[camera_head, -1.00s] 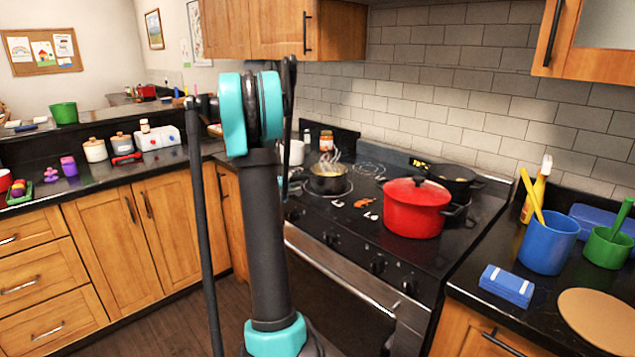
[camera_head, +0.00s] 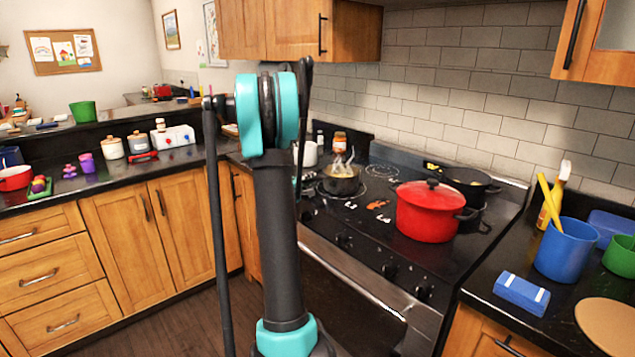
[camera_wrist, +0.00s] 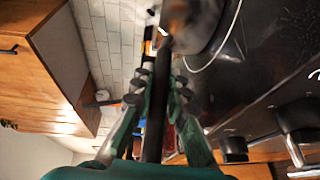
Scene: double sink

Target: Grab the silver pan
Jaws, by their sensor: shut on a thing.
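My gripper (camera_wrist: 157,98) is shut on this handle, one finger on each side.
A red lidded pot (camera_head: 428,213) stands close to the pan's right on the stove (camera_head: 345,222). A black pan (camera_head: 470,181) is behind it. A blue cup (camera_head: 565,250) and blue box (camera_head: 521,294) are on the right counter. Wall cabinets (camera_head: 285,30) hang above.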

